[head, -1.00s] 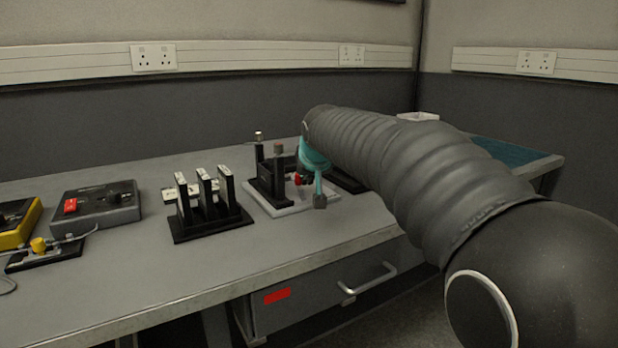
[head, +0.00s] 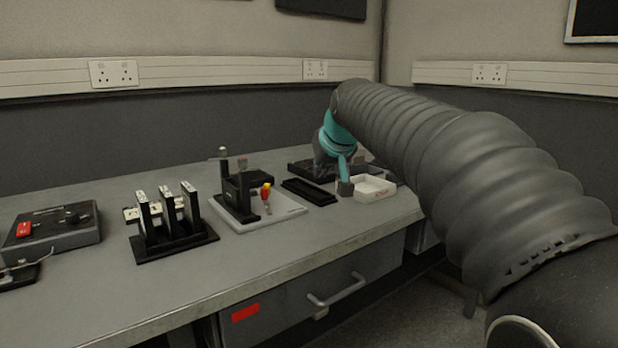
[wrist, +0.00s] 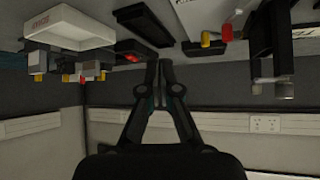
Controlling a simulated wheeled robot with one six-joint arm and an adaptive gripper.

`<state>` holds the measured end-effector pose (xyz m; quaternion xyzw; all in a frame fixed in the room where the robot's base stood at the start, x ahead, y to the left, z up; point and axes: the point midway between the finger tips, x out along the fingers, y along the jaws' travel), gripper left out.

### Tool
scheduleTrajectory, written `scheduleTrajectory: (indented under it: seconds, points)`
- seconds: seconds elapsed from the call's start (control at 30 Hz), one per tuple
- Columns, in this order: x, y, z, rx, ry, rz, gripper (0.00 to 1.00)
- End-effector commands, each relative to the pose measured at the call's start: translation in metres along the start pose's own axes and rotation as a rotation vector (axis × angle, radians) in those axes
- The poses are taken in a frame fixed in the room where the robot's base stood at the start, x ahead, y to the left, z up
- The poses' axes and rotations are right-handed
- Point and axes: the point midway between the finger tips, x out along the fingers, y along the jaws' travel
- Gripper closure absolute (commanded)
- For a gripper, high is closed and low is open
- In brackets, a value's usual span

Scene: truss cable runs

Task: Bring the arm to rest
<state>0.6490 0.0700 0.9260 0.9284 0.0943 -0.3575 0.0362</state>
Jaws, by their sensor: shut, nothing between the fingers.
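My arm reaches in from the right in the head view and ends at a teal wrist section (head: 335,140) above the back right of the bench. In the wrist view my gripper (wrist: 164,66) has its two dark fingers together at the tips, with nothing between them. It appears clear of the bench objects. In the head view the fingers cannot be made out clearly behind the teal wrist.
On the bench (head: 95,285) stand a control box (head: 55,228), a black slotted rack (head: 172,240), a posted fixture on a white plate (head: 285,210), a black tray (head: 310,191) and a white tray (head: 368,190). A drawer handle (head: 338,292) sticks out in front.

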Motion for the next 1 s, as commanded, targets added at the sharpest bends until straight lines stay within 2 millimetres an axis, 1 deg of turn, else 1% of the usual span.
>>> scheduleTrajectory:
  seconds: [0.1,0.4,0.47,0.57,0.67,0.7,0.77,0.8,0.87,0.9,0.97,1.0]
  points:
    - [-0.003,0.002,-0.001,-0.001,0.0,0.0,1.0]
    - [-0.003,0.002,0.0,-0.001,0.0,0.0,1.0]
    - [-0.006,0.002,0.003,0.001,-0.003,0.001,1.0]
    - [-0.016,0.003,0.02,0.01,-0.019,0.007,1.0]
    - [-0.033,0.005,0.054,0.024,-0.05,0.018,1.0]
    - [-0.041,0.006,0.071,0.031,-0.066,0.025,1.0]
    - [-0.052,0.006,0.099,0.044,-0.092,0.034,1.0]
    - [-0.059,0.006,0.118,0.052,-0.109,0.039,1.0]
    - [-0.069,0.006,0.148,0.063,-0.135,0.048,1.0]
    - [-0.075,0.006,0.167,0.071,-0.152,0.054,1.0]
    - [-0.084,0.006,0.198,0.083,-0.176,0.064,1.0]
    - [-0.089,0.006,0.218,0.09,-0.192,0.07,1.0]
